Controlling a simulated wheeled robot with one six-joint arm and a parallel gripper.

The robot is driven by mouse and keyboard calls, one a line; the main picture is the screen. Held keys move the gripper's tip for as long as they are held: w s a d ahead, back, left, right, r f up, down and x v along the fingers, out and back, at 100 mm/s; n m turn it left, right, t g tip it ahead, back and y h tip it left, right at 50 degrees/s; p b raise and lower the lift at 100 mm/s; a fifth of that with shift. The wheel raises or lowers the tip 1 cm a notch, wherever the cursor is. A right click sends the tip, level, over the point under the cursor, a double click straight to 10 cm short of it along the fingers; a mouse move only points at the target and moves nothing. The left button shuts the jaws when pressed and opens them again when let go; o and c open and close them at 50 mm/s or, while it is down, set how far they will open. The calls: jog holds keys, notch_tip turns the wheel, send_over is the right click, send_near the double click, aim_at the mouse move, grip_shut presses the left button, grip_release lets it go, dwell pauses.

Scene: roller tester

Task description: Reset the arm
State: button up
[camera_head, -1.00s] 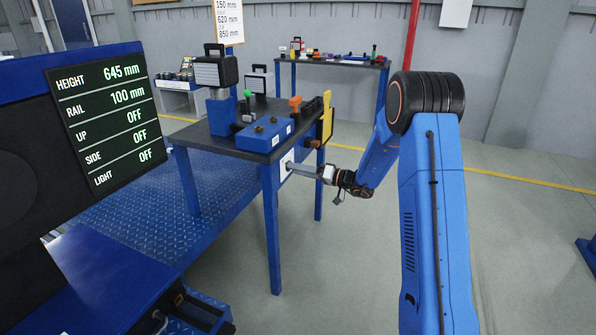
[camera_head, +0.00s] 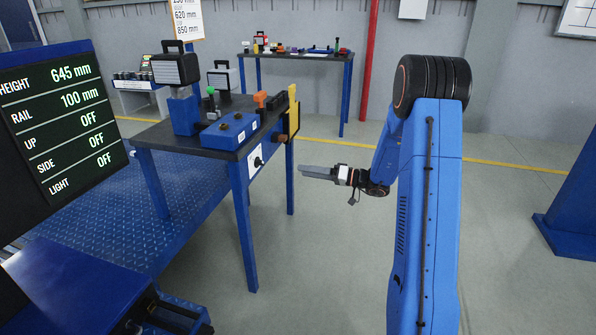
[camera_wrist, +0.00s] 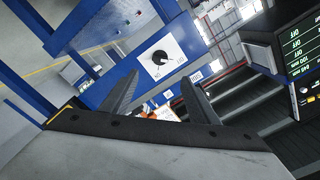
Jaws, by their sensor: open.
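My gripper (camera_head: 303,170) is at the end of my blue arm, to the right of the dark-topped table (camera_head: 222,153). Its jaws are open and empty, and it stands apart from the table. A white panel with a black rotary knob (camera_head: 257,161) is on the table's blue side, left of the gripper. In the wrist view the two dark fingers of my gripper (camera_wrist: 158,92) are spread, with the knob (camera_wrist: 160,58) beyond them, and nothing lies between the fingers.
A display (camera_head: 62,120) reads height 645 mm, rail 100 mm. A back table (camera_head: 300,56) holds small items. Floor right of the table is clear. A blue post (camera_head: 575,205) stands far right.

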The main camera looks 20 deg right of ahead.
jog(key=shift+s+d, duration=0.25)
jog(key=shift+d, duration=0.1)
jog(key=s+a+r+n+g+h, duration=0.15)
jog(key=s+a+r+g, duration=0.3)
jog(key=s+a, duration=0.55)
jog(key=s+a+r+g+h, duration=0.3)
jog(key=s+a+g, duration=0.25)
jog(key=s, duration=0.75)
jog(key=s+d+m+t+h, duration=0.1)
jog(key=s+d+h, duration=0.3)
jog(key=s, duration=0.7)
jog(key=s+d+m+t+h, duration=0.2)
jog(key=s+h, duration=0.4)
jog(key=s, duration=0.6)
jog(key=shift+d+r+t, duration=0.45)
jog(key=shift+d+t, duration=0.15)
jog(key=shift+d, duration=0.45)
